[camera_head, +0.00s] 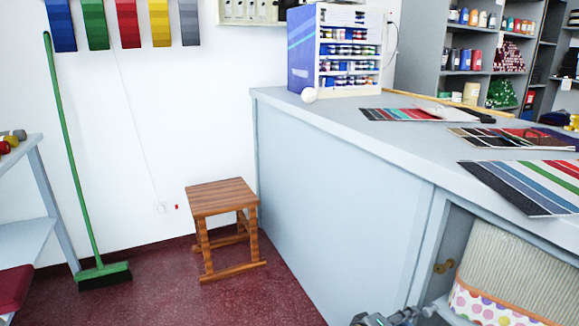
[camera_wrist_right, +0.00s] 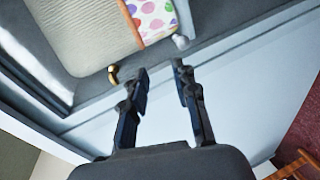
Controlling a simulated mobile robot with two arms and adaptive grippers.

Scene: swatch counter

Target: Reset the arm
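My right gripper (camera_head: 398,317) shows at the bottom edge of the head view, in front of the grey counter (camera_head: 330,190) and just left of its open compartment. Most of it is cut off there. In the right wrist view the right gripper (camera_wrist_right: 161,72) has its two dark fingers apart with nothing between them. The counter front lies beyond the fingertips, and the compartment with a ribbed beige item (camera_wrist_right: 85,30) shows at the top. My left gripper is in neither view.
A wooden stool (camera_head: 222,198) and a green broom (camera_head: 70,160) stand left of the counter. The dark red floor (camera_head: 200,300) before the stool is clear.

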